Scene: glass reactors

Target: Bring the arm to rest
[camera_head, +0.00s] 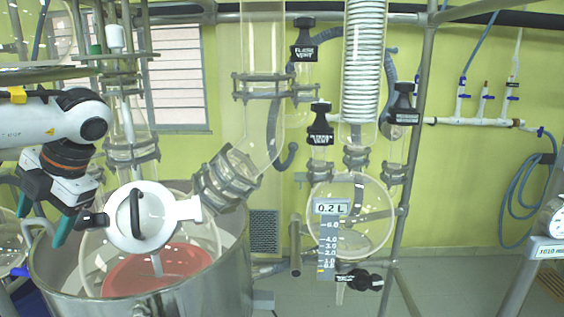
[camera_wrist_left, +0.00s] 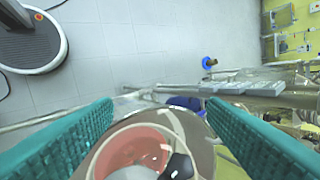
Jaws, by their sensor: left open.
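My left arm (camera_head: 50,118) comes in from the left in the head view. My left gripper (camera_head: 43,222) points down with its teal fingers apart, at the left of the steel vessel. In the left wrist view the two teal fingers (camera_wrist_left: 158,135) are wide apart with nothing held between them. The glass reactor with red liquid (camera_head: 160,270) sits in the steel vessel (camera_head: 200,300). A white round lid with a black handle (camera_head: 140,216) is on the reactor's front, just right of my left gripper. My right gripper is not in view.
Glass columns (camera_head: 262,50) and a coiled condenser (camera_head: 364,60) stand behind. A round receiver flask (camera_head: 375,220) with a "0.2 L" scale hangs at centre right. A metal frame post (camera_head: 412,130) stands beside it.

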